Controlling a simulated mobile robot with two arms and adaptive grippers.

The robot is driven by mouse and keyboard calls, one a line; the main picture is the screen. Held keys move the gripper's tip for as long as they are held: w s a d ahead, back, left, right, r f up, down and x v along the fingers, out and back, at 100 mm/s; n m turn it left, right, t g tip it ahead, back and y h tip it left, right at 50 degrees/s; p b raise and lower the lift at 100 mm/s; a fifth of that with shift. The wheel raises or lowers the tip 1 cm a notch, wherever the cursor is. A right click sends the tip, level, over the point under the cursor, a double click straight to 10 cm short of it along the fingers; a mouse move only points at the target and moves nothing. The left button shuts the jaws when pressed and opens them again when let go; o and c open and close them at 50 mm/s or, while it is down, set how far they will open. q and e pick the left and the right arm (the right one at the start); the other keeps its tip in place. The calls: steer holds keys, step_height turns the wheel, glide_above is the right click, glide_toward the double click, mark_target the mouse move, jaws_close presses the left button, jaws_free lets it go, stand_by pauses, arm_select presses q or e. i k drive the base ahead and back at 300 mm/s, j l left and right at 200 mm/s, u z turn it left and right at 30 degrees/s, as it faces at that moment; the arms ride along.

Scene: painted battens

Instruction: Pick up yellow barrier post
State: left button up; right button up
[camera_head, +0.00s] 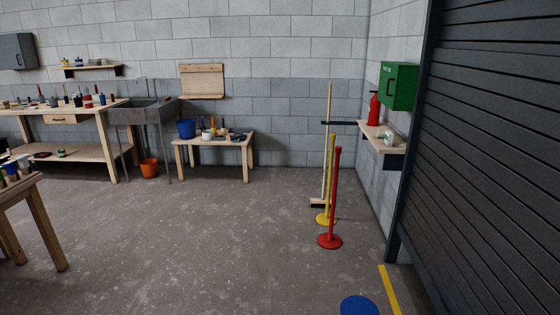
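The yellow barrier post (331,175) stands upright on its round yellow base on the concrete floor, near the right wall. A red barrier post (335,200) with a red base stands just in front of it and slightly to the right, covering part of its lower right side. Neither of my grippers shows in the head view.
A broom (327,140) leans at the wall behind the posts. A shelf (384,134) with a red fire extinguisher (374,108) juts from the right wall. A low wooden table (246,163) stands at the back. A blue disc (359,306) is at the bottom. The middle floor is clear.

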mark_target(322, 219)
steer(key=i, duration=3.85)
steer(key=i+z, duration=0.15)
steer(key=i, duration=0.35)
steer(key=i+j+z, duration=0.1)
steer(key=i, duration=0.35)
steer(key=i+j+z, duration=0.15)
steer(key=i, duration=0.35)
